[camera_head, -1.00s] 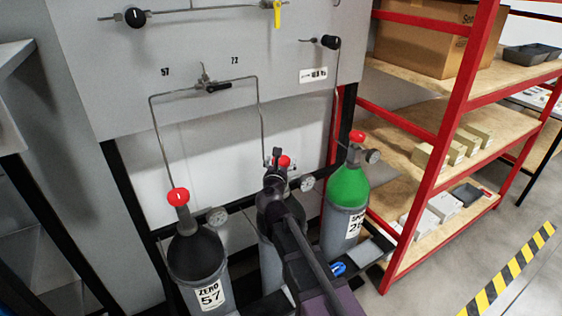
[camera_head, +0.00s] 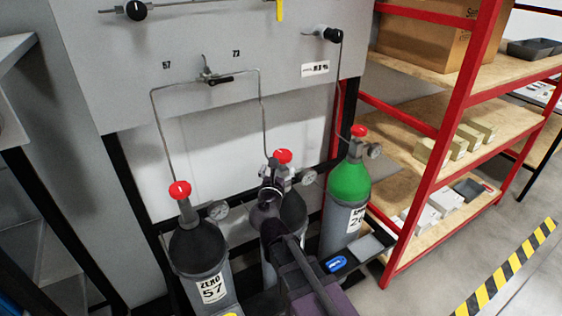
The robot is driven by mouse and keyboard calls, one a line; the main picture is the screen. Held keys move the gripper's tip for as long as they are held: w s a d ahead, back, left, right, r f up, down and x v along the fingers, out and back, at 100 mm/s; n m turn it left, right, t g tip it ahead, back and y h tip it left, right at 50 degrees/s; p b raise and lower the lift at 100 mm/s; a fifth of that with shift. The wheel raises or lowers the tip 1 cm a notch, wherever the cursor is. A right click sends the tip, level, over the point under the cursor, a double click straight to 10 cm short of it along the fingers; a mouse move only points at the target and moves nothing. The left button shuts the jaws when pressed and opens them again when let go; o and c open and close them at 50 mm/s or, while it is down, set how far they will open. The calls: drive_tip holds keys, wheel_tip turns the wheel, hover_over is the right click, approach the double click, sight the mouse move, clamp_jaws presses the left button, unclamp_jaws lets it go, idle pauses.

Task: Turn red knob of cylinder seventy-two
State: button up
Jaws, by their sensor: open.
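The middle gas cylinder (camera_head: 293,212) stands below the panel mark that looks like 72 or 73. Its own label is hidden behind my arm. Its red knob (camera_head: 283,156) is on top, with a pressure gauge (camera_head: 308,177) to the right. My gripper (camera_head: 272,168) is open, just left of and slightly below the red knob in the picture. Its fingers are small and partly merge with the valve, so I cannot tell whether they touch it. No knob is seen between them.
The cylinder marked ZERO 57 (camera_head: 202,255) stands left, with its own red knob (camera_head: 179,190). A green-topped cylinder (camera_head: 349,184) stands right. Thin pipes run up to the grey panel (camera_head: 120,80). A red-framed shelf (camera_head: 440,150) borders the right side.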

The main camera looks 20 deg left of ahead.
drive_tip(key=s, duration=0.4)
drive_tip(key=shift+s+d, duration=0.15)
drive_tip(key=shift+d, duration=0.25)
drive_tip(key=w+d+f+m+g+h, duration=0.2)
drive_tip(key=d+f+m+h, duration=0.1)
drive_tip(key=d+m, duration=0.4)
drive_tip(key=w+d+f+m+g+h, duration=0.25)
drive_tip(key=d+m, duration=0.25)
drive_tip(key=d, duration=0.3)
drive_tip(key=w+d+f+m+g+h, duration=0.1)
drive_tip(key=d+f+m+g+h, duration=0.15)
drive_tip(key=d+m, duration=0.4)
drive_tip(key=s+d+f+m+g+y, duration=0.2)
drive_tip(key=s+d+f+m+g, duration=0.3)
drive_tip(key=d+m, duration=0.5)
drive_tip(key=s+d+f+m+g+y, duration=0.3)
drive_tip(key=s+d+f+m+g, duration=0.25)
drive_tip(key=d+m, duration=0.4)
wheel_tip(320, 180, up, 14)
drive_tip(key=p, duration=1.4)
drive_tip(key=shift+d+r, duration=0.15)
drive_tip(key=shift+r, duration=0.1)
